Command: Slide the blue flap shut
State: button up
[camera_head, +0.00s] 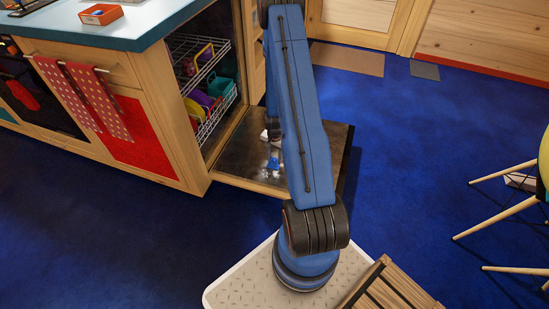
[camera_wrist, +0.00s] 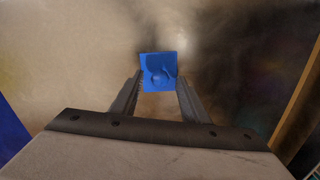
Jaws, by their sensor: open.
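The dishwasher door (camera_head: 236,153) is folded down flat, with its metal inner face up. In the wrist view a small blue square part (camera_wrist: 147,58), which looks like the blue flap and its dispenser, sits on this face (camera_wrist: 80,80). A rounded recess or cup shape shows in it. I cannot tell the flap from its housing. The blue part also shows in the head view (camera_head: 273,164), beside my arm. My gripper (camera_wrist: 159,84) is open and empty, with its fingertips on either side of the blue part's near edge in the picture. Contact cannot be told.
The dishwasher's wire racks (camera_head: 213,117) hold colourful dishes inside the opening. A chair (camera_head: 541,180) stands at the right. Blue floor (camera_head: 410,150) between is clear.

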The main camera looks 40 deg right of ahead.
notch_tip(320, 180, up, 17)
jog(key=shift+r, duration=0.15)
dwell(0.6)
dwell(0.5)
notch_tip(320, 180, up, 14)
jog(key=n+t, duration=0.1)
jog(key=n, duration=0.2)
send_over(274, 158)
jog(key=a, duration=0.7)
jog(key=s+a+r+n+t, duration=0.1)
jog(key=s+a+r+n, duration=0.3)
jog(key=a+r, duration=0.6)
jog(key=s+a+r+n+t, duration=0.1)
jog(key=s+a+r+n, duration=0.2)
jog(key=s, duration=0.7)
jog(key=s+a+r+n+t, duration=0.1)
jog(key=s+a+r+n, duration=0.3)
jog(key=s+a+r, duration=0.3)
jog(key=s+r, duration=0.3)
jog(key=r, duration=0.2)
jog(key=shift+s+a+t, duration=0.15)
jog(key=shift+s+t, duration=0.25)
